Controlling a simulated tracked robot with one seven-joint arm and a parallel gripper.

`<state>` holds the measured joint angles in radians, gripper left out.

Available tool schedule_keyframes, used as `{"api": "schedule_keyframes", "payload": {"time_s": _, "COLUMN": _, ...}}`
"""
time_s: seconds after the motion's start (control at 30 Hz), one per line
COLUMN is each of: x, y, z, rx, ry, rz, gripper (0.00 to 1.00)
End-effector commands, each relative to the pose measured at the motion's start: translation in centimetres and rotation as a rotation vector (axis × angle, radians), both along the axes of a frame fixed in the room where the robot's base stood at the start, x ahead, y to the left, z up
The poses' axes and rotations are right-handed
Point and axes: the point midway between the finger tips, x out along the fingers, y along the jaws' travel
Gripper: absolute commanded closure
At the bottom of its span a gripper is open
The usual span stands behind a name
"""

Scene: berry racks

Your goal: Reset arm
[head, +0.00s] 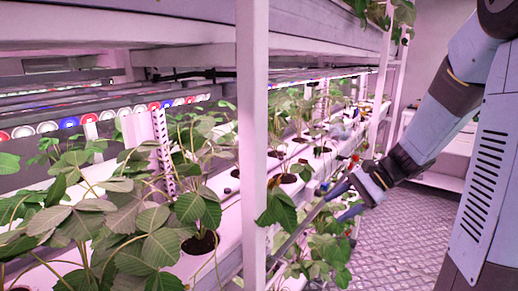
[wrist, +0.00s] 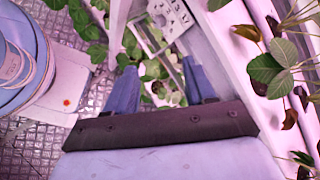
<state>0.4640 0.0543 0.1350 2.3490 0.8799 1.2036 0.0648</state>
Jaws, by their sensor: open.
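My gripper (head: 338,201) is at the end of my arm, which reaches in from the right in the head view. It is beside the rack's aisle side, close to the leaves of the strawberry plants (head: 320,250). In the wrist view my gripper (wrist: 159,68) has its two blue fingers spread apart. Nothing is held between them; green leaves show beyond the gap. Whether any leaf touches the fingers I cannot tell.
A white rack post (head: 253,140) stands left of my gripper. White growing gutters (head: 200,262) with leafy plants run along the rack. The patterned metal floor (head: 405,225) of the aisle is clear. More plants (wrist: 280,70) stand in a gutter at the wrist view's right.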

Motion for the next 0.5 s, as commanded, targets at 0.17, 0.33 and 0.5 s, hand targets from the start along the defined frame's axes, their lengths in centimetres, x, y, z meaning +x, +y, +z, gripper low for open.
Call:
{"api": "schedule_keyframes", "payload": {"time_s": 0.17, "x": -3.1, "y": 0.9, "z": 1.8, "rx": -0.172, "ry": -0.099, "rz": 0.133, "gripper": 0.46}}
{"api": "schedule_keyframes", "payload": {"time_s": 0.33, "x": -5.7, "y": 1.1, "z": 3.3, "rx": -0.330, "ry": -0.198, "rz": 0.248, "gripper": 0.46}}
{"api": "schedule_keyframes", "payload": {"time_s": 0.5, "x": -8.2, "y": 0.8, "z": 4.9, "rx": -0.484, "ry": -0.306, "rz": 0.355, "gripper": 0.46}}
